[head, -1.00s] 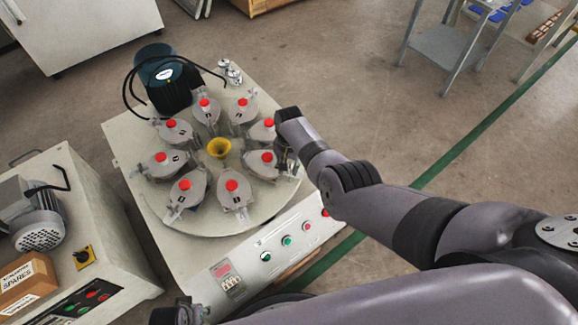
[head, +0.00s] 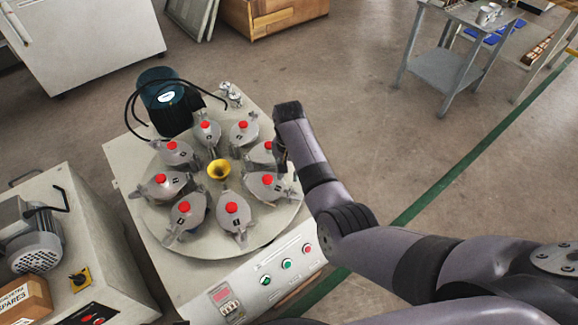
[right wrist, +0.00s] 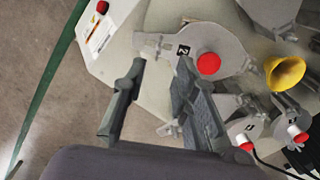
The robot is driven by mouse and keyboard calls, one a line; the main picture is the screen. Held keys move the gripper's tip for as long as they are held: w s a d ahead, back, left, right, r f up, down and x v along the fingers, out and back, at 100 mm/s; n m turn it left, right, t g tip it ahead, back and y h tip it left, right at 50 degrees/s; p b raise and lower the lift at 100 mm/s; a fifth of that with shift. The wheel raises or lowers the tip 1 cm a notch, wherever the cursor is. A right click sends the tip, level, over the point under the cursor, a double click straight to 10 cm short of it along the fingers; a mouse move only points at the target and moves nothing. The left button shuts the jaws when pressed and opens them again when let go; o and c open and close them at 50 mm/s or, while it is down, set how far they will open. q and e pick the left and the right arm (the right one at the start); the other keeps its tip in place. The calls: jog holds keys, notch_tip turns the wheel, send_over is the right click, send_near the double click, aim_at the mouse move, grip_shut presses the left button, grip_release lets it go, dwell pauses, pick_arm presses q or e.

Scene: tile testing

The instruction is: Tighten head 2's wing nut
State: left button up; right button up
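Head 2 (right wrist: 228,52) is a grey rounded clamp head with a red knob (right wrist: 208,64) and a black "2" label (right wrist: 183,50) in the right wrist view. Its pale metal lug and wing nut (right wrist: 153,44) stick out to the left, just beyond my fingertips. My right gripper (right wrist: 160,70) is open, its two fingers apart with nothing gripped between them. In the head view my right gripper (head: 281,152) is at the right edge of the turntable, mostly hidden by my arm. I see what is probably head 2 (head: 266,186) just below it. My left gripper is out of view.
Several similar heads ring a yellow funnel (head: 219,169) on the round turntable (head: 205,243). Another head (right wrist: 238,122) and its lug lie close to my right finger. A teal motor (head: 166,103) stands behind. A control panel (head: 255,283) is in front.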

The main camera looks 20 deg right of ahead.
jog(key=shift+r, duration=1.25)
jog(key=s+d+f+n+t, duration=0.1)
jog(key=s+d+f+n, duration=0.1)
jog(key=s+f, duration=0.55)
jog(key=s+d+f+n, duration=0.3)
jog(key=s+f, duration=0.4)
jog(key=f, duration=0.1)
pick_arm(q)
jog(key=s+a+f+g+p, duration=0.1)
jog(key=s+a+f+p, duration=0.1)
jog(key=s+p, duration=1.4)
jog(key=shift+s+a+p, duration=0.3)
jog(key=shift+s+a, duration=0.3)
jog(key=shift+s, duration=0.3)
pick_arm(e)
jog(key=s+f+n, duration=0.2)
jog(key=s+f, duration=0.1)
jog(key=s, duration=1.5)
jog(key=s+d+f+n, duration=0.1)
jog(key=s+f+n, duration=0.2)
jog(key=s, duration=1.4)
jog(key=shift+s+d+f+n, duration=0.3)
jog(key=shift+s+f, duration=0.05)
jog(key=shift+s, duration=0.05)
